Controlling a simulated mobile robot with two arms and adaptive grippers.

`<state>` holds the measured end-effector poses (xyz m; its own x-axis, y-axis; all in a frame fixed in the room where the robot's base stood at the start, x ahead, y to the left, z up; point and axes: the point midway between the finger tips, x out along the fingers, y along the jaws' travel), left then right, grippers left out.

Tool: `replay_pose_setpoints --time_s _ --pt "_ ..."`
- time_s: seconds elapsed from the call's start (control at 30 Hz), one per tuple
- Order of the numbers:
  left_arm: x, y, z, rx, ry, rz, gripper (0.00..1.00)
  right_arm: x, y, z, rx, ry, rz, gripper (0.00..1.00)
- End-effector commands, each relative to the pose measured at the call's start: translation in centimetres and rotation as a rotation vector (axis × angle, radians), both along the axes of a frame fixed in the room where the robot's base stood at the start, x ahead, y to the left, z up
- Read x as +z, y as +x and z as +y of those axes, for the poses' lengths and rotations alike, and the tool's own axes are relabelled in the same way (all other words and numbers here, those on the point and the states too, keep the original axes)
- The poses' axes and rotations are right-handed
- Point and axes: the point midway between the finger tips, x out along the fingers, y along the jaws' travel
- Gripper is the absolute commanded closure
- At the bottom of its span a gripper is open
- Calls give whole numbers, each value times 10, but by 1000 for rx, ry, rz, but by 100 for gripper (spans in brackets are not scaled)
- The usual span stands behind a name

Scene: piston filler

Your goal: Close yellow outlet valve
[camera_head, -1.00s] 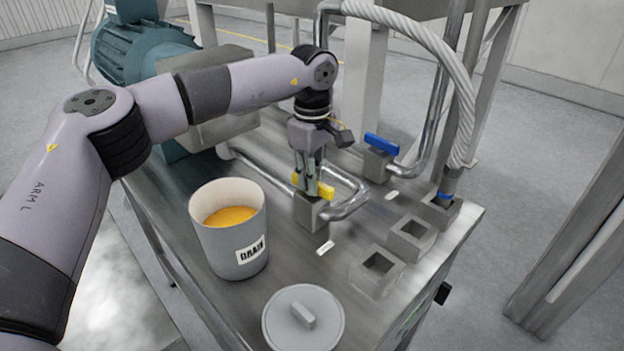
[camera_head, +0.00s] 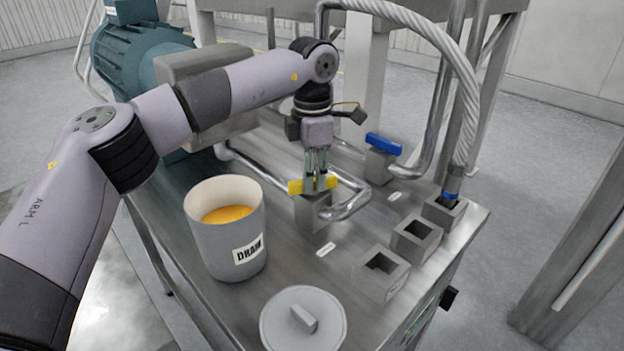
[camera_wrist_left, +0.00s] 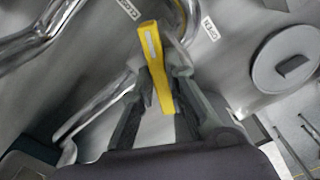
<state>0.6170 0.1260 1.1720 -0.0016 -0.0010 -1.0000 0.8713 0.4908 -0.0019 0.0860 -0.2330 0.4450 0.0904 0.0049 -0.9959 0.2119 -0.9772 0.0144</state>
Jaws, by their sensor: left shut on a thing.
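The yellow outlet valve handle (camera_head: 296,187) sits on top of a grey valve block (camera_head: 312,212), where a bent steel pipe joins. In the head view the handle lies almost left to right. My left gripper (camera_head: 316,184) comes down on it from above and is shut on its middle. In the left wrist view the yellow handle (camera_wrist_left: 154,50) runs up and away between the two dark fingers of my left gripper (camera_wrist_left: 162,92). The fingers and palm hide part of the valve. My right gripper is in neither view.
A DRAIN bucket (camera_head: 226,235) with orange contents stands left of the valve. A round grey lid (camera_head: 285,330) lies in front. A blue-handled valve (camera_head: 384,144) is behind to the right. Several square sockets (camera_head: 380,275) line the right side. Steel pipes (camera_head: 362,195) run close by.

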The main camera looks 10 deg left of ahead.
Motion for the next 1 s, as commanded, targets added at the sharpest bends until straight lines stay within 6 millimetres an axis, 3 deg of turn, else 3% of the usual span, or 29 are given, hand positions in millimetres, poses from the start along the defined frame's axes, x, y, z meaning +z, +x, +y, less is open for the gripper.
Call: replay_pose_setpoints --time_s 0.5,1.0 --pt "2 1 0 389 -2 -7 100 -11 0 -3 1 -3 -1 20" --pt "4 2 0 491 -3 -7 100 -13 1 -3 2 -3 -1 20"
